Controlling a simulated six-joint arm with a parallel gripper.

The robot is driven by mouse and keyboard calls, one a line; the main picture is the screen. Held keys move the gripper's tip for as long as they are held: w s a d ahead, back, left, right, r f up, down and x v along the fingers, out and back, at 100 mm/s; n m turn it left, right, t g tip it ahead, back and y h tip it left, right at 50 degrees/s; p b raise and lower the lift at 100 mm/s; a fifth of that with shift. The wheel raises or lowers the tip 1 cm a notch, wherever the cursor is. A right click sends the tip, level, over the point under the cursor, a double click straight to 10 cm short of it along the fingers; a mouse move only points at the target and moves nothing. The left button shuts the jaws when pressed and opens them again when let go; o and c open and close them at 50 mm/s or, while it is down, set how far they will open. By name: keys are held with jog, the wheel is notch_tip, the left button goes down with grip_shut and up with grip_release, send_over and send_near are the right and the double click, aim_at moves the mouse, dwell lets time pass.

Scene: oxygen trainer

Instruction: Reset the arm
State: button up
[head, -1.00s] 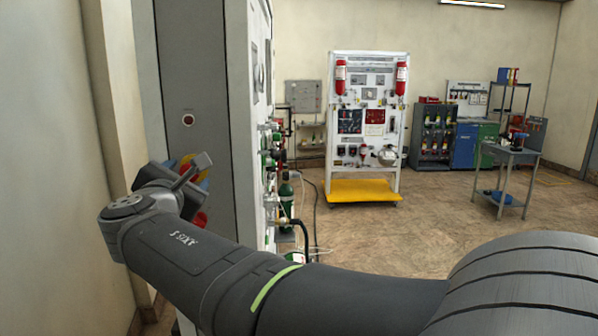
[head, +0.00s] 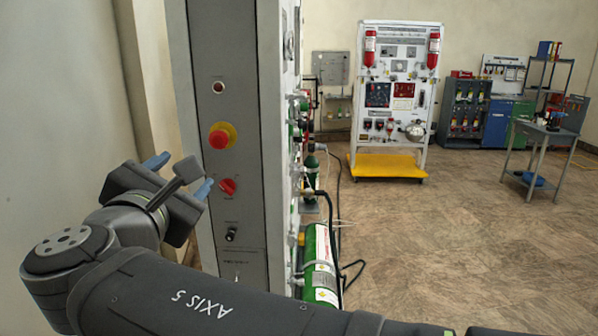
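My gripper (head: 180,175) is at the left of the head view, in front of the narrow side of a tall grey cabinet (head: 222,55). Its two blue-tipped fingers stand well apart, with nothing seen between them. A red emergency button (head: 219,138) on a yellow ring sits on the cabinet side, above and right of the fingers. A smaller red knob (head: 227,186) is just right of the nearer fingertip; I cannot tell whether they touch. A black switch (head: 231,234) is lower down.
A green and white cylinder (head: 320,262) with hoses stands along the cabinet's right face. A white panel stand (head: 397,90) on a yellow base and a grey cart (head: 545,145) are farther back. A wall (head: 50,100) is close on the left. The floor at right is open.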

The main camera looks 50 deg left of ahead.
aim_at(218, 142)
jog(key=shift+s+d, duration=0.45)
dwell(0.4)
jog(key=x, duration=1.7)
jog(key=shift+w+a, duration=0.2)
jog(key=v, duration=1.8)
jog(key=x, duration=1.9)
jog(key=shift+w+a+f, duration=0.1)
jog(key=shift+w, duration=0.1)
jog(key=v, duration=1.7)
notch_tip(218, 142, down, 11)
jog(key=w+a+m, duration=0.2)
jog(key=a, duration=0.1)
jog(key=shift+w, duration=0.4)
